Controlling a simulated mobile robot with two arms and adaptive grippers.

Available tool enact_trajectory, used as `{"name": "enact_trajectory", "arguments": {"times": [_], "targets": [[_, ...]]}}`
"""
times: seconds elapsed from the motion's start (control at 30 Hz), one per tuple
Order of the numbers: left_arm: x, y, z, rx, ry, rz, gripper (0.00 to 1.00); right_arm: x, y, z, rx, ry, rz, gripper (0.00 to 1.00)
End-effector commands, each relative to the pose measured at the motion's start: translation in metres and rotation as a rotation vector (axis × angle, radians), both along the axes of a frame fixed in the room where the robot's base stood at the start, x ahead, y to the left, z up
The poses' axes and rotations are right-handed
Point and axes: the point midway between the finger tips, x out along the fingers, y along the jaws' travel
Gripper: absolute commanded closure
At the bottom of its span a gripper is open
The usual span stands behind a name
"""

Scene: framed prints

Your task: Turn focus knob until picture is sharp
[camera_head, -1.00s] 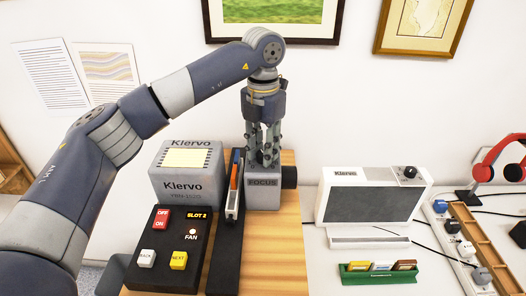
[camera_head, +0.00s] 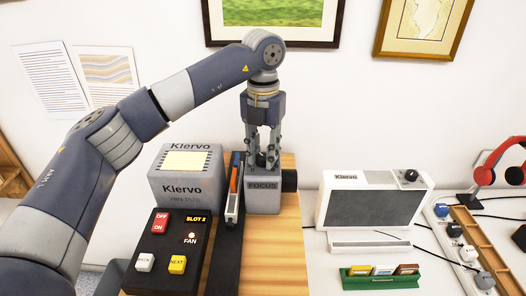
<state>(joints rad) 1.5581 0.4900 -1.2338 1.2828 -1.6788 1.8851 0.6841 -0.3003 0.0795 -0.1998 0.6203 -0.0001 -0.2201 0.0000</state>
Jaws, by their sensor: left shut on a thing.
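My left gripper (camera_head: 262,160) points straight down at the top of the grey block marked FOCUS (camera_head: 263,200), with its fingers closed around the focus knob. The knob is mostly hidden between the fingertips. The block sits at the right of the grey Klervo projector (camera_head: 186,190), which has a pale yellow panel on top. A dark lens barrel (camera_head: 289,180) sticks out at the block's right. No projected picture that I can identify shows in view. My right gripper is not in view.
A slide tray (camera_head: 232,200) with several slides lies between the projector and the focus block. A black button panel (camera_head: 164,235) stands in front. A white Klervo viewer (camera_head: 373,209), green slide holder (camera_head: 379,279) and red headphones (camera_head: 502,165) are at right. Bare wood (camera_head: 283,255) lies in front.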

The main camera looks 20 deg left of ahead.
Motion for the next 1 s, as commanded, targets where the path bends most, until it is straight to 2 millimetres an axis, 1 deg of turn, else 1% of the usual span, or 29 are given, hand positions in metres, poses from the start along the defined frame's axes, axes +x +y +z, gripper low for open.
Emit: {"name": "enact_trajectory", "arguments": {"times": [0.03, 0.07, 0.1, 0.4, 0.53, 0.67, 0.9, 1.0], "targets": [[0.001, 0.000, 0.003, -0.002, -0.007, 0.001, 0.69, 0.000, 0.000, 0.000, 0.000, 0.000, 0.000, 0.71], [0.001, 0.000, 0.003, -0.002, -0.007, 0.001, 0.62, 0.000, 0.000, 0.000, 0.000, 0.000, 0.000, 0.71], [0.001, 0.000, 0.003, -0.002, -0.007, 0.001, 0.53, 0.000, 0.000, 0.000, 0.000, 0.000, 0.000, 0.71], [0.001, 0.000, 0.001, 0.000, -0.003, 0.000, 0.52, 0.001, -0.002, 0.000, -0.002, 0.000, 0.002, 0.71], [0.001, 0.000, 0.007, 0.000, -0.003, 0.000, 0.52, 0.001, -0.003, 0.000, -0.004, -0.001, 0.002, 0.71], [0.001, 0.000, 0.026, -0.002, -0.006, 0.001, 0.52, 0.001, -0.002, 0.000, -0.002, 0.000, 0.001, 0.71], [0.001, 0.000, 0.080, -0.001, -0.006, 0.001, 0.52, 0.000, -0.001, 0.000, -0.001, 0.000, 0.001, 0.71], [0.001, 0.000, 0.100, -0.001, -0.007, 0.002, 0.52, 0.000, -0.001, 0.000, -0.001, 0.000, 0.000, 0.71]]}}
